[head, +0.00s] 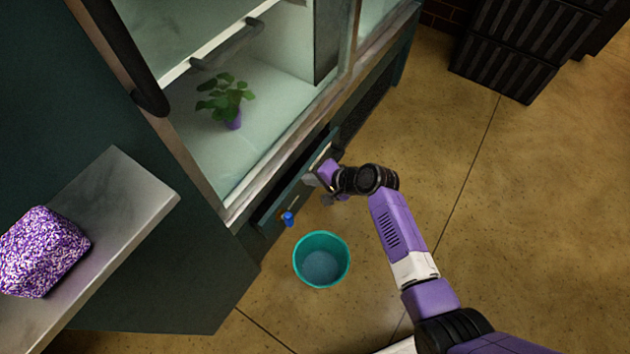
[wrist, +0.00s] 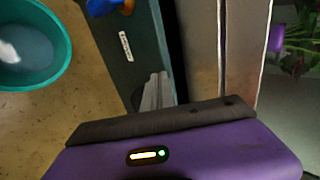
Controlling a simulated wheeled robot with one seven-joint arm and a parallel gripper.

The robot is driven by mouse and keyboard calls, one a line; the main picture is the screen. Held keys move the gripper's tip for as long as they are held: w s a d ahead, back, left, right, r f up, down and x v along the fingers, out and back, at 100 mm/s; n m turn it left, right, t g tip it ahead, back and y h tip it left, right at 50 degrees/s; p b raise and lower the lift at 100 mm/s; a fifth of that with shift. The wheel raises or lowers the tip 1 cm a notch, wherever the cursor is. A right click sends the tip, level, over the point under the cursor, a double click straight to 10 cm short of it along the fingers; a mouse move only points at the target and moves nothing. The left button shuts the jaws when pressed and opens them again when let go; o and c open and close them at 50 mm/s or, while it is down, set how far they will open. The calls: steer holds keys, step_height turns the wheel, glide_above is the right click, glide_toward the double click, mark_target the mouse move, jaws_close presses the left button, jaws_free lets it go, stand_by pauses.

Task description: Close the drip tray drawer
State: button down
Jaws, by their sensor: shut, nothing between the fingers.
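The drip tray drawer (head: 285,205) is a long dark teal front low on the glass-fronted cabinet. It stands a little out from the cabinet, with a dark gap behind its top edge. In the wrist view the drawer front (wrist: 137,50) carries a small white label and a blue tap (wrist: 126,6); the tap also shows in the head view (head: 288,218). My gripper (head: 318,181) is shut and empty, close to the drawer front, right of the tap. In the wrist view its grey fingertips (wrist: 156,92) overlap the drawer front; I cannot tell whether they touch it.
A teal bucket (head: 321,259) stands on the floor below the tap. A potted plant (head: 231,104) is inside the cabinet. A grey shelf (head: 125,190) with a purple speckled block (head: 42,250) is at the left. Dark crates (head: 510,50) stand at the back right. Floor to the right is clear.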

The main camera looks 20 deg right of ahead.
steer(key=shift+w+a, duration=0.8)
steer(key=shift+w, duration=0.2)
